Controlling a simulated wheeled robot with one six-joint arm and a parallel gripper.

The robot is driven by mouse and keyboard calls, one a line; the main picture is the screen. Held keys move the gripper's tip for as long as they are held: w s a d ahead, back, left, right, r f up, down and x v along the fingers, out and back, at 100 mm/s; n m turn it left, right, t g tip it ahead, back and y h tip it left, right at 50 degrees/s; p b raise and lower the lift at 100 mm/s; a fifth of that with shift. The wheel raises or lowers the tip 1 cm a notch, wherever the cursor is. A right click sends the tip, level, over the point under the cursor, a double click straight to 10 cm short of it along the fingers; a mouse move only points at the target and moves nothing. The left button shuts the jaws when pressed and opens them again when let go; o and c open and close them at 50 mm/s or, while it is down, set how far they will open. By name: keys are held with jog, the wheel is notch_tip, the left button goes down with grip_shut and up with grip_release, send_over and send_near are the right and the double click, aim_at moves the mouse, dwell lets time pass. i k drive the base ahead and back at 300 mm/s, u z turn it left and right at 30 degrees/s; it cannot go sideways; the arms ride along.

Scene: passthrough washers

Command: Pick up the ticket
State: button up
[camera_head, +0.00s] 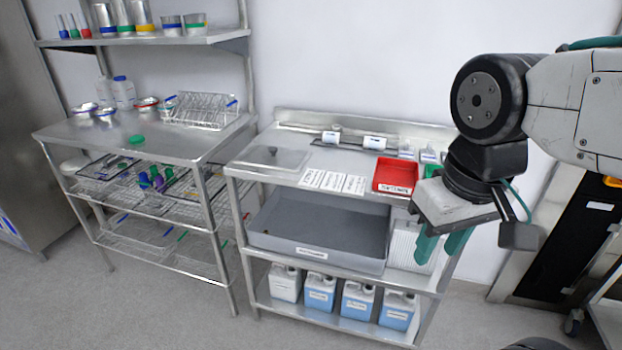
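Several white printed paper slips lie flat side by side on the steel table top: a left slip (312,178), a middle slip (333,181) and a right slip (355,185). Their print is too small to read, so I cannot tell which is the ticket. My gripper (440,250) points down at the right front of the table, right of the slips and apart from them. Its two teal fingers stand apart with nothing seen between them. My wrist hides part of the table's right end.
A red tray (396,175) sits right of the slips. A clear flat panel (270,157) lies to their left. White rolls (375,142) stand behind. Below are a grey bin (318,235) and several blue-filled jugs (358,302). A steel rack (150,135) stands at left.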

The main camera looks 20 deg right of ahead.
aim_at(312, 178)
jog(key=k, duration=0.55)
jog(key=u, duration=0.35)
jog(key=i, duration=1)
jog(key=z, duration=0.45)
jog(key=k, duration=0.5)
jog(key=z, duration=1.75)
jog(key=i, duration=1.25)
jog(key=u, duration=0.1)
